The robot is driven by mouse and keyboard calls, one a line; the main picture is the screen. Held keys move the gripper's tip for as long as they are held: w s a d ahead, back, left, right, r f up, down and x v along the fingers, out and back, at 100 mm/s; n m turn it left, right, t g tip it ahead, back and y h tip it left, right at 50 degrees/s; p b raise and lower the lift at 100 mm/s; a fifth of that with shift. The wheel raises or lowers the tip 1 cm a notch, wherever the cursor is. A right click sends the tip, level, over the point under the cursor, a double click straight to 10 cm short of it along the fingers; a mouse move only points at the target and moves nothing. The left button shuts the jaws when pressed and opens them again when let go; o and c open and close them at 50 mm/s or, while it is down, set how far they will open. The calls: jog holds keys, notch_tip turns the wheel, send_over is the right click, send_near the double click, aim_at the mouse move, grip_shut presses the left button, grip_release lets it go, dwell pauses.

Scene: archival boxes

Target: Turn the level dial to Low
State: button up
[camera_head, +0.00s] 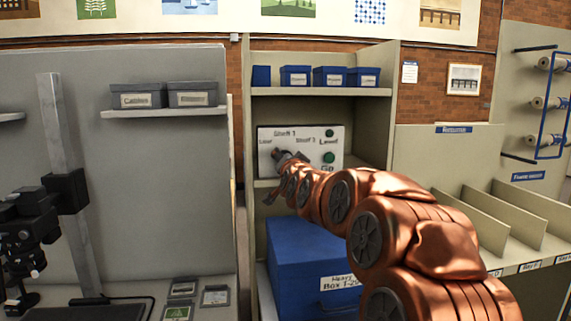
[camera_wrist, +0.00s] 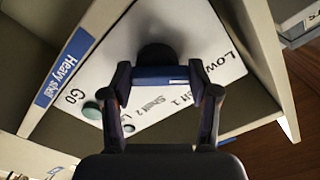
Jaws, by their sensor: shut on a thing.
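The white control panel (camera_head: 300,140) stands on the middle shelf of the bay. It carries the labels "Shelf 1", "Shelf 2", "Low" and "Level", and two green buttons (camera_head: 329,132). In the wrist view the panel (camera_wrist: 185,30) looks tilted, with "Low" at the upper right. The dark level dial (camera_wrist: 155,54) shows between my fingers, with a blue bar (camera_wrist: 160,77) across it. My gripper (camera_wrist: 160,80) is shut on the dial. In the head view my gripper (camera_head: 282,158) hides most of the dial, so its pointing direction cannot be told.
Blue boxes (camera_head: 298,76) stand on the shelf above the panel, and a large blue box (camera_head: 305,255) sits below. Shelf side walls flank the panel. Grey boxes (camera_head: 192,94) are at left. A divided sorting shelf (camera_head: 490,215) stands at right.

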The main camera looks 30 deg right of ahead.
dwell(0.4)
jog(key=o, duration=1.2)
jog(key=shift+c, duration=0.2)
jog(key=shift+s, duration=0.1)
jog(key=v, duration=1.2)
